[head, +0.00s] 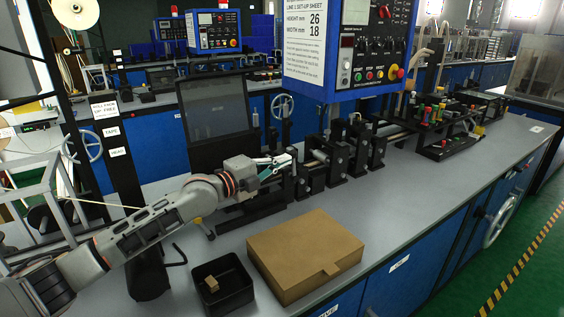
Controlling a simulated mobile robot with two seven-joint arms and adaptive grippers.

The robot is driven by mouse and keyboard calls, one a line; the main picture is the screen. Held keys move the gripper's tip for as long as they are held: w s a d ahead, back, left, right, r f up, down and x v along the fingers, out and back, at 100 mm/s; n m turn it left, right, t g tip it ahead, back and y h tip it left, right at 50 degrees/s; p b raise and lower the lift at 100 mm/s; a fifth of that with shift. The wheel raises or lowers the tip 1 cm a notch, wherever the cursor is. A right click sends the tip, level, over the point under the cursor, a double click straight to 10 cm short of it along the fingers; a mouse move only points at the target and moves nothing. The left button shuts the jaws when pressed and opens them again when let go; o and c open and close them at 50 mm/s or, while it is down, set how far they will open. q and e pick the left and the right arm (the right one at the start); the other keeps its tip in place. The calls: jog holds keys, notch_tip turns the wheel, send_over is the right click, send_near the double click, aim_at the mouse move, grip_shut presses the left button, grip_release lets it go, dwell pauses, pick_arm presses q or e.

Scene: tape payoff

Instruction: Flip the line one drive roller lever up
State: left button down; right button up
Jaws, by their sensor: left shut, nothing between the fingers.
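My left arm comes in from the left, and its gripper (283,160) is at the left end of the row of black roller stands (334,156) on the grey bench. The fingers are shut with nothing between them. They are close beside the nearest stand, and I cannot tell whether they touch it. The drive roller lever is too small or hidden behind the gripper to make out, so its position cannot be told. My right gripper is not in view.
A closed cardboard box (303,252) and a black bin (222,289) holding a small brown block (211,285) stand on the front of the bench (440,185). A blue control panel (350,50) hangs above the rollers. A dark screen (214,106) stands behind my arm.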

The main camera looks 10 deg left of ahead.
aim_at(295, 152)
pick_arm(q)
jog(key=shift+r, duration=0.1)
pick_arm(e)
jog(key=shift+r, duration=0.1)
pick_arm(q)
jog(key=p, duration=0.1)
jog(key=r+p, duration=0.1)
jog(key=shift+w+d+r+g+y+p, duration=0.25)
jog(key=shift+w+d+g+y+p, duration=0.05)
jog(key=shift+w+g+p, duration=0.1)
jog(key=shift+w+d, duration=0.2)
jog(key=shift+d, duration=0.05)
jog(key=shift+b+x, duration=0.35)
jog(key=shift+x, duration=0.85)
jog(key=shift+s+d+r, duration=0.1)
jog(key=shift+d+r, duration=0.05)
jog(key=shift+d, duration=0.1)
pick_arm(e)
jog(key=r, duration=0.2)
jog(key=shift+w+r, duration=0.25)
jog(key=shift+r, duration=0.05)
